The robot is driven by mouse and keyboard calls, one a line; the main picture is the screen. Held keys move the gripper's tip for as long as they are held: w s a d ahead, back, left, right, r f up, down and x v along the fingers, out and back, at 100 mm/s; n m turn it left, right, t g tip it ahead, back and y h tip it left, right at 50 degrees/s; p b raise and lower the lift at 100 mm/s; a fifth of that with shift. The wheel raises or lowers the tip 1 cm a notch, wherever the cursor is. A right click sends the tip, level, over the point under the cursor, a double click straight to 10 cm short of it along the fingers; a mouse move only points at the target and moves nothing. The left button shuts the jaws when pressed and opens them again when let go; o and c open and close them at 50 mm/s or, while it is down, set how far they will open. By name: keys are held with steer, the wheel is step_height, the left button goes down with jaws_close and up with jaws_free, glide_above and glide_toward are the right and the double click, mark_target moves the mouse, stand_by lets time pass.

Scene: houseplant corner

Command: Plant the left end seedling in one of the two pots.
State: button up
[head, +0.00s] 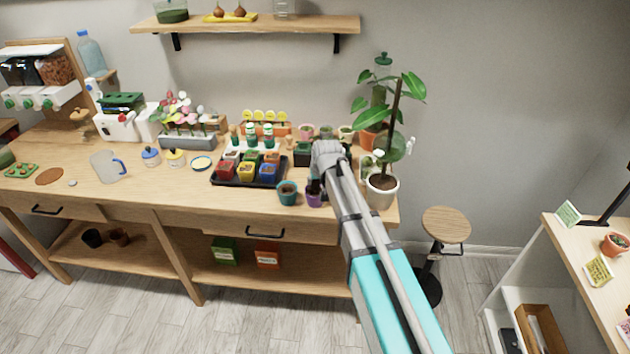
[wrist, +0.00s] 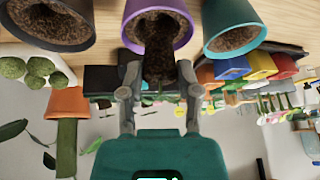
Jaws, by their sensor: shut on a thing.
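My gripper (wrist: 158,82) is shut on a dark soil plug (wrist: 158,65), which I take to be the seedling's; no leaves can be made out on it. The plug overlaps the mouth of the purple pot (wrist: 184,38), which holds brown soil. I cannot tell how deep the plug sits. The teal pot (wrist: 257,40), also with soil, stands beside the purple one. In the head view the teal pot (head: 288,195) and purple pot (head: 314,199) stand at the bench's front edge, with my gripper at the purple one, mostly hidden by my arm.
A dark grey pot with soil (wrist: 86,42) flanks the purple pot in the wrist view. A black tray (head: 228,181) of coloured pots stands left of the teal pot. A tall plant in a white pot (head: 383,196) stands close to my arm. A black container (head: 302,156) is behind.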

steer(key=shift+f+b, duration=0.9)
stand_by(0.4)
stand_by(0.4)
steer(key=o, duration=0.8)
steer(key=shift+o, duration=0.2)
steer(key=shift+o, duration=1.1)
steer(key=shift+r, duration=0.1)
steer(key=shift+r+p, duration=3.45)
steer(key=shift+p, duration=0.1)
